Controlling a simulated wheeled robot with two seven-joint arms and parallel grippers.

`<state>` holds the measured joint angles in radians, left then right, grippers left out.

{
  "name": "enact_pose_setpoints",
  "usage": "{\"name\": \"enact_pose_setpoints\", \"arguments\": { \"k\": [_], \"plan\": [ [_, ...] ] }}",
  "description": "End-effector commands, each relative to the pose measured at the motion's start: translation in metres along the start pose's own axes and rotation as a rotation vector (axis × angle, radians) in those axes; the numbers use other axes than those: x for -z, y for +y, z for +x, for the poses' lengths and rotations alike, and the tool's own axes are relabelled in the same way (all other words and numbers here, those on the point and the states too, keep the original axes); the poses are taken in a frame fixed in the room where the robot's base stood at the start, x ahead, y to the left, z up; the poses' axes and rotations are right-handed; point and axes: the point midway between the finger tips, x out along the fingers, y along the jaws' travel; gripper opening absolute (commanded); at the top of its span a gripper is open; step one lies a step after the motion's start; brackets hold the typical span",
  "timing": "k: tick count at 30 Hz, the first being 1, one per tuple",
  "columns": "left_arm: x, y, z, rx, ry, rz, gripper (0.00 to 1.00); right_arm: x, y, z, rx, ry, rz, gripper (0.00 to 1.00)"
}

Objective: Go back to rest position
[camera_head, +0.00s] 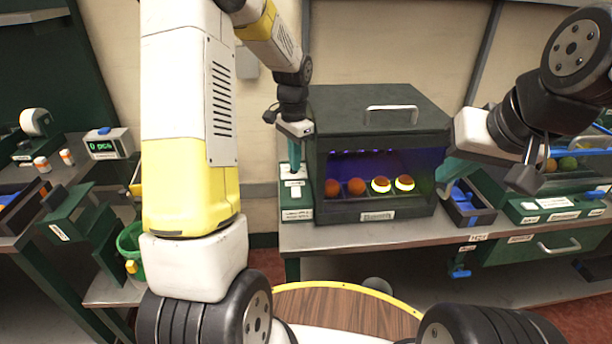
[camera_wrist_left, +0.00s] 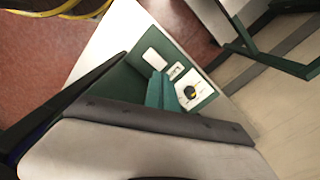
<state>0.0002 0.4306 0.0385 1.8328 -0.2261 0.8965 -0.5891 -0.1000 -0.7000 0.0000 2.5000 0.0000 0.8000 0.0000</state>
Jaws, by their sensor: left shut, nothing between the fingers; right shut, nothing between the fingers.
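My left gripper (camera_head: 294,168) is shut and empty, fingers down over the green and white control panel (camera_head: 297,196) left of the dark box. In the left wrist view its teal fingers (camera_wrist_left: 161,92) are together, with the panel's black and yellow knob (camera_wrist_left: 190,92) beside them. I cannot tell whether they touch the panel. My right gripper (camera_head: 446,176) is shut and empty, near the box's right side. The dark box (camera_head: 375,106) stands on the workbench with its front open.
A small dark bin (camera_head: 470,216) stands right of the box, and a green unit with labels (camera_head: 560,207) stands further right. A round wooden surface (camera_head: 340,312) lies in front. A green bucket (camera_head: 130,240) and a display reading 0 pcs (camera_head: 108,143) are left.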

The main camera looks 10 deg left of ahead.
Motion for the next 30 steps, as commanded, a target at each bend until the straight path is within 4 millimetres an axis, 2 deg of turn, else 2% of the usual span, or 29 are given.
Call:
{"name": "enact_pose_setpoints", "arguments": {
  "k": [5, 11, 15, 21, 25, 30],
  "plan": [
    [-0.004, 0.004, -0.012, 0.010, 0.017, -0.021, 0.00, 0.000, 0.000, 0.000, 0.000, 0.000, 0.000, 0.00],
    [-0.024, 0.026, -0.062, 0.045, 0.095, -0.126, 0.00, 0.000, 0.000, 0.000, 0.000, 0.000, 0.000, 0.00],
    [-0.050, 0.055, -0.106, 0.071, 0.187, -0.243, 0.00, 0.000, 0.000, 0.000, 0.000, 0.000, 0.000, 0.00],
    [-0.093, 0.103, -0.151, 0.084, 0.332, -0.416, 0.00, 0.000, 0.000, 0.000, 0.000, 0.000, 0.000, 0.00],
    [-0.120, 0.135, -0.166, 0.077, 0.428, -0.521, 0.00, 0.000, 0.000, 0.000, 0.000, 0.000, 0.000, 0.00],
    [-0.146, 0.166, -0.173, 0.056, 0.531, -0.629, 0.00, 0.000, 0.000, 0.000, 0.000, 0.000, 0.000, 0.00]
  ]
}}
